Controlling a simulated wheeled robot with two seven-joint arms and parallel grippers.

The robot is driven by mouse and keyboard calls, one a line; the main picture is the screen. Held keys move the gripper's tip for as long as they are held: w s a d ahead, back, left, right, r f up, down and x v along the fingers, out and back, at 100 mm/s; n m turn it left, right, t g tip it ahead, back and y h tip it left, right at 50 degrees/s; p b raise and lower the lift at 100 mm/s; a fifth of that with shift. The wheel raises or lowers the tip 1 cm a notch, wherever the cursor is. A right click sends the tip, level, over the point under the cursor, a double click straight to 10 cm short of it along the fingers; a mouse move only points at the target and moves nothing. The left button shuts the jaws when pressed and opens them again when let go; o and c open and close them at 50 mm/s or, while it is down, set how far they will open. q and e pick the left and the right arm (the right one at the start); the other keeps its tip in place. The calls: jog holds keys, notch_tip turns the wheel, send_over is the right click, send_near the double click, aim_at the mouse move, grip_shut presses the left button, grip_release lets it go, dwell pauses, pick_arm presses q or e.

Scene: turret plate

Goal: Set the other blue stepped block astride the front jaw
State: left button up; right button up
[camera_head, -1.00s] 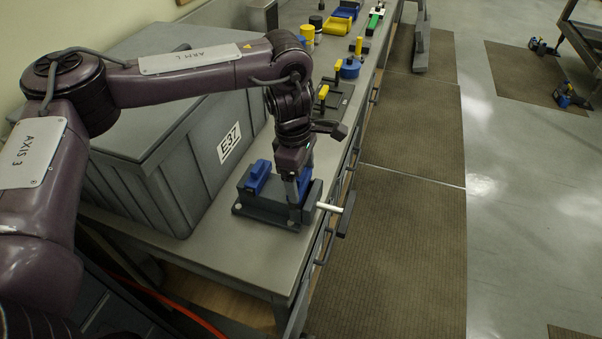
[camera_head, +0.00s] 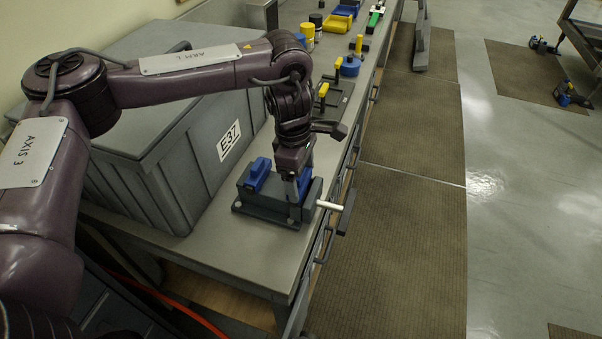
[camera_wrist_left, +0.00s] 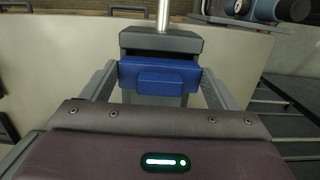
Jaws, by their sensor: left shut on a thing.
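The grey vise (camera_head: 262,208) stands on the bench near its front end, with a white-handled screw on its right side. One blue stepped block (camera_head: 257,174) sits on the vise's left jaw. My left gripper (camera_head: 298,200) points down over the right jaw, the one by the handle. It is shut on the other blue stepped block (camera_head: 305,178), which is partly hidden behind the fingers. In the left wrist view this block (camera_wrist_left: 165,78) lies between the fingers, against the dark grey jaw (camera_wrist_left: 160,42). I cannot tell whether it rests fully on the jaw. My right gripper is out of view.
A large grey crate (camera_head: 185,150) marked E37 stands left of the vise. Behind are a dark plate with a yellow-handled clamp (camera_head: 323,90), a blue round piece (camera_head: 350,66), pots and bins. The bench front beside the vise is clear.

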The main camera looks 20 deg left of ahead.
pick_arm(q)
jog(key=shift+f, duration=0.1)
jog(key=o, duration=0.9)
jog(key=shift+w+r, duration=0.1)
jog(key=shift+r, duration=0.3)
jog(key=r, duration=0.4)
jog(key=a+r+b, duration=0.1)
jog(key=r, duration=0.2)
jog(key=shift+f, duration=0.1)
